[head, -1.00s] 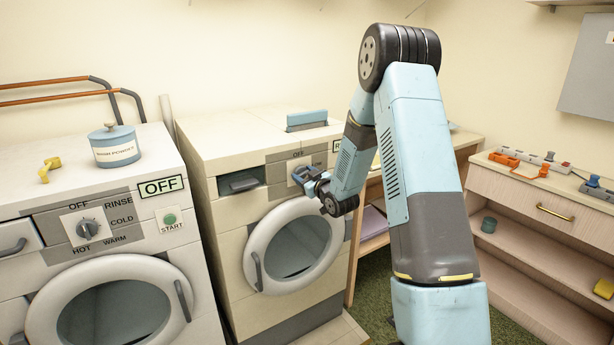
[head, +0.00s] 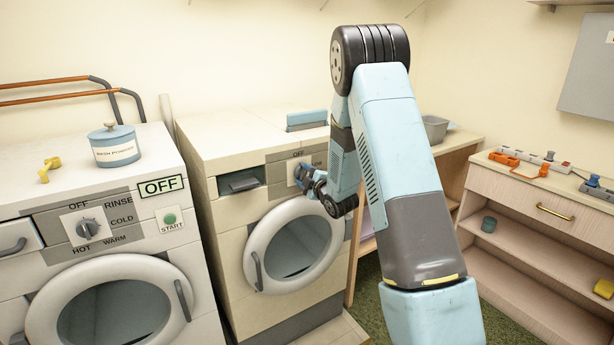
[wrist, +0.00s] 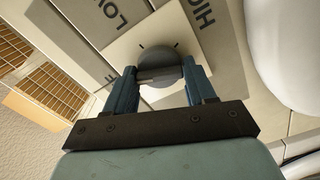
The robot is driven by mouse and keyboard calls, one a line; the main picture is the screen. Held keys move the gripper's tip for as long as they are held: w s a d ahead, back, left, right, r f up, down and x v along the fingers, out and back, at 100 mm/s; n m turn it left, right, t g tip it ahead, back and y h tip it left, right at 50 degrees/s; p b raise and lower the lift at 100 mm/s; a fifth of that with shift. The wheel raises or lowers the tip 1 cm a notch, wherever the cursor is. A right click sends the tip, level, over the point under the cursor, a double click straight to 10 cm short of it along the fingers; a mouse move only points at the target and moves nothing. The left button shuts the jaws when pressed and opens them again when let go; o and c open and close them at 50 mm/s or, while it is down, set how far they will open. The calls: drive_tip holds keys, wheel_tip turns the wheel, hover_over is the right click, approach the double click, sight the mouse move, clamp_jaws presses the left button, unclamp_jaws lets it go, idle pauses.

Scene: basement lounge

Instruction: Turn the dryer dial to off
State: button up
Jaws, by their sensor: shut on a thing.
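The dryer (head: 225,212) is the cream machine right of the white washer. Its control panel has an OFF label above the dial, mostly hidden by my gripper (head: 306,179) in the head view. In the wrist view the dial (wrist: 172,66) is a round dark grey knob with a raised grip bar, on a pale plate. The two blue fingers of my gripper (wrist: 160,78) are shut on it, one on each side. LO and HI lettering reads upside down beyond the dial, with part of another label at the left. Which mark the dial points to is unclear.
The white washer (head: 105,190) has its own dial (head: 88,228), a START button and an OFF display. The dryer's round door (head: 292,250) is just below my gripper. A wooden table stands right of the dryer, and a drawer unit (head: 545,215) farther right.

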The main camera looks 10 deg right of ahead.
drive_tip(key=shift+f+n, duration=0.1)
drive_tip(key=shift+n, duration=2)
drive_tip(key=shift+a+f, duration=0.1)
drive_tip(key=o, duration=1)
drive_tip(key=shift+s, duration=0.2)
drive_tip(key=v, duration=1.3)
drive_tip(key=shift+s, duration=0.15)
